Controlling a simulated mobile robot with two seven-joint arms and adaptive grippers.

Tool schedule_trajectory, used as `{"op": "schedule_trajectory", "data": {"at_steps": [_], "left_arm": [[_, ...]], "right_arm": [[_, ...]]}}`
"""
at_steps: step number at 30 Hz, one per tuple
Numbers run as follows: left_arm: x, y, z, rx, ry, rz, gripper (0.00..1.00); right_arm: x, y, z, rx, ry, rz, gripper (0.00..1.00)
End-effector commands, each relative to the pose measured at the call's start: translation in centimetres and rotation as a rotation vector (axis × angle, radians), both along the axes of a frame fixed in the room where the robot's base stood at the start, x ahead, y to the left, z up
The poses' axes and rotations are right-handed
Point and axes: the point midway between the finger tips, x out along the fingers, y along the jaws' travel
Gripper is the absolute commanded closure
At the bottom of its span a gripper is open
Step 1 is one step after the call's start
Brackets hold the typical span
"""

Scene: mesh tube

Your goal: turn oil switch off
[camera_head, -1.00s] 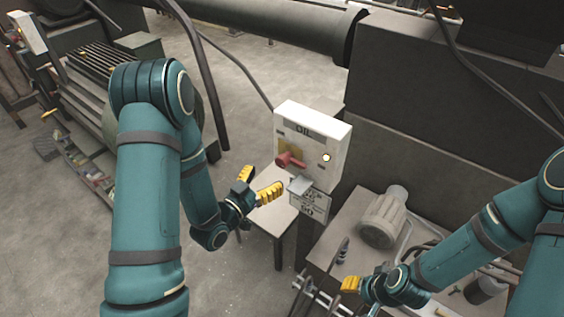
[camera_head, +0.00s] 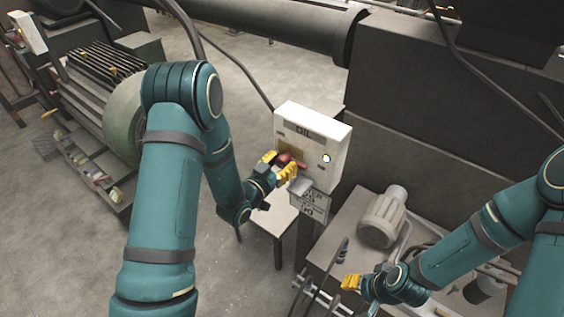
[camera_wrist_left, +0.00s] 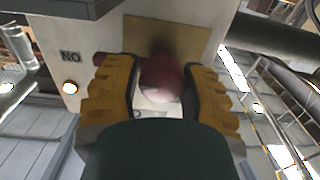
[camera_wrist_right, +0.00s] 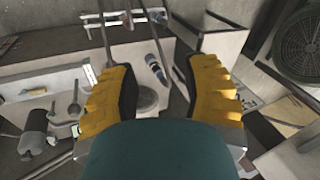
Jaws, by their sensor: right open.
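The oil switch is a white box (camera_head: 325,135) marked OIL, with a tan plate and a red handle (camera_head: 287,160). My left gripper (camera_head: 281,168) is at the front of the box with its yellow fingers around the handle. In the left wrist view the handle's rounded red end (camera_wrist_left: 163,78) lies between the two fingers, which look open, with slight gaps. Another red part shows behind one finger, near the upside-down ON label (camera_wrist_left: 70,57). The round lamp (camera_head: 326,158) shows pale on the box front. My right gripper (camera_head: 351,283) is open and empty, low at the right.
A sign plate (camera_head: 309,204) hangs under the box. A grey motor (camera_head: 381,218) stands on a bench to the right, below a large dark machine wall (camera_head: 430,130). Another ribbed machine (camera_head: 95,80) is at the left. Open floor (camera_head: 60,230) lies at lower left.

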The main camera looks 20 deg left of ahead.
Motion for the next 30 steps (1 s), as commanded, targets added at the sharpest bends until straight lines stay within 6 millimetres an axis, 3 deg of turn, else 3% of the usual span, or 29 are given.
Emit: {"op": "schedule_trajectory", "data": {"at_steps": [1, 2, 3, 17, 30], "left_arm": [[0.1, 0.1, 0.0, 0.002, -0.002, 0.004, 0.86], [0.1, 0.1, 0.0, 0.002, -0.002, 0.004, 0.97], [0.1, 0.1, 0.0, 0.001, -0.003, 0.003, 0.97], [0.1, 0.2, -0.1, -0.079, 0.023, 0.005, 0.98], [0.2, 0.3, -0.2, -0.425, 0.146, 0.005, 0.98]], "right_arm": [[0.0, 0.0, 0.0, 0.0, 0.0, 0.0, 0.53], [0.0, 0.0, 0.0, 0.0, 0.0, 0.0, 0.53], [0.0, 0.0, 0.0, 0.0, 0.0, 0.0, 0.53], [-0.3, 0.1, -1.2, 0.002, 0.007, 0.006, 0.53], [-1.6, 0.3, -5.2, 0.007, 0.035, 0.028, 0.53]]}}
